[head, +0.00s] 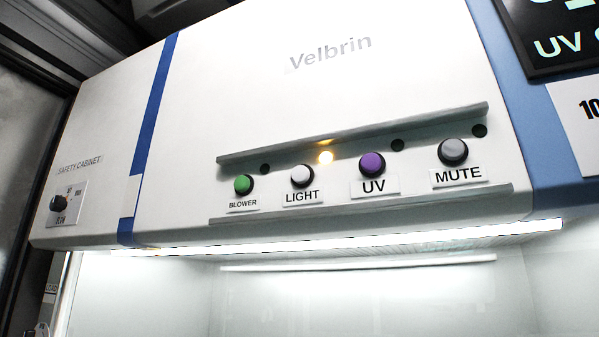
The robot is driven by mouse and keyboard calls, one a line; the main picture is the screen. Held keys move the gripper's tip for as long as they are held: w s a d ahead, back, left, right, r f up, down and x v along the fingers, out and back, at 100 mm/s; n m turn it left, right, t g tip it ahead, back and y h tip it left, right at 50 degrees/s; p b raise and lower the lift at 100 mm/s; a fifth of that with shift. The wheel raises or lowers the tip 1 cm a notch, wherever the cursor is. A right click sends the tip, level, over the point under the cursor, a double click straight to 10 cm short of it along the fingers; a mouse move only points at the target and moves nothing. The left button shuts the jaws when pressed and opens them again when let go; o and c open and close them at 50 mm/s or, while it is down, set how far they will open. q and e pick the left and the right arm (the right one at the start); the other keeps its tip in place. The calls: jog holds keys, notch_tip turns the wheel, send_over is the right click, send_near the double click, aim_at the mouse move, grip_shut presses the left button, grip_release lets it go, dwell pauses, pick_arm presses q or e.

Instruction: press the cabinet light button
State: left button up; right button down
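The light button (303,176) is a white round button in a black ring on the cabinet's front panel. The LIGHT label (302,197) sits just below it. It lies between the green blower button (243,184) and the purple UV button (372,164). A small indicator lamp (326,157) above and right of the light button glows yellow. The cabinet's light strip (350,243) under the panel is bright. Neither of my grippers is in the head view.
The white safety cabinet (230,100) fills most of the view. A grey mute button (453,151) is at the right. Grey ledges run above (420,123) and below the buttons. A knob (58,203) is at the far left. A dark screen (555,35) is at the top right.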

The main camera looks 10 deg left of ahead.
pick_arm(q)
grip_shut()
dwell(1.1)
jog(key=shift+w, duration=0.1)
dwell(0.4)
